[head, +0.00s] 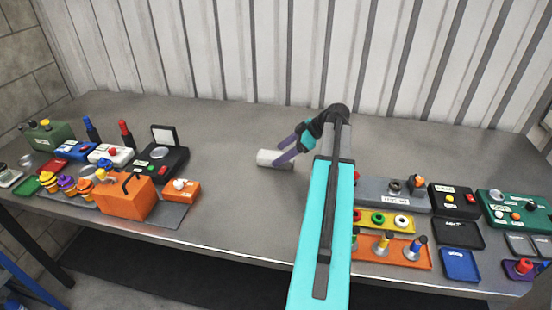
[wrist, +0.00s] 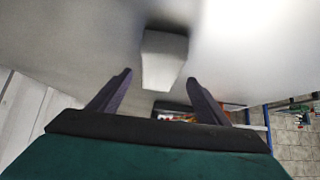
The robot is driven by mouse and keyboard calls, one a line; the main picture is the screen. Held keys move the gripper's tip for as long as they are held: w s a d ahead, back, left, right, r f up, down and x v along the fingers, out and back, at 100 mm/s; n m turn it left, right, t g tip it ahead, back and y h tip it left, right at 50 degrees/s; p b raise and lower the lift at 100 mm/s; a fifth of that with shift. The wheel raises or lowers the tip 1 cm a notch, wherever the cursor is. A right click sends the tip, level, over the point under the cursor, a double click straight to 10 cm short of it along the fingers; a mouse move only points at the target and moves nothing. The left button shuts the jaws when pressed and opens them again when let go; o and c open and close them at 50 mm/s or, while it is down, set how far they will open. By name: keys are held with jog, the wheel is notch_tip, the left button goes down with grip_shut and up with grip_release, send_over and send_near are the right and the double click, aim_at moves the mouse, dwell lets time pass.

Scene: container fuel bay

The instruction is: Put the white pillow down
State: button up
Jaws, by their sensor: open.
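The white pillow (head: 268,158) lies on the grey bench top, left of my arm, in the head view. My gripper (head: 285,151) is low over the bench at the pillow's right end, and one finger hides part of that end. In the wrist view the pillow (wrist: 163,58) is a pale block ahead of and between the two spread purple fingers (wrist: 158,88). Both fingers stand clear of its sides there. The gripper is open and holds nothing.
The grey bench (head: 235,200) is bare around the pillow. An orange box (head: 125,196) and several devices stand at the left. A grey unit (head: 390,194), an orange tray (head: 392,252) and other trays fill the right. A corrugated wall (head: 230,50) closes the back.

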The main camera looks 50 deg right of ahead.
aim_at(276, 155)
jog(key=shift+p+x, duration=0.4)
jog(key=shift+x, duration=1.5)
jog(key=shift+d, duration=0.1)
jog(key=c, duration=1.2)
jog(key=shift+c, duration=0.2)
jog(key=shift+r, duration=0.2)
jog(key=shift+w+r+b, duration=0.1)
jog(key=shift+r+b, duration=0.5)
jog(key=shift+r, duration=0.8)
jog(key=s+a+b, duration=0.1)
jog(key=s+a, duration=0.1)
jog(key=s, duration=0.2)
jog(key=s+a+r+b, duration=0.1)
jog(key=s+a, duration=0.1)
jog(key=s, duration=0.3)
jog(key=s+a+b, duration=0.2)
jog(key=s+a, duration=0.1)
jog(key=s, duration=0.2)
jog(key=shift+s+r, duration=0.2)
jog(key=shift+r, duration=0.2)
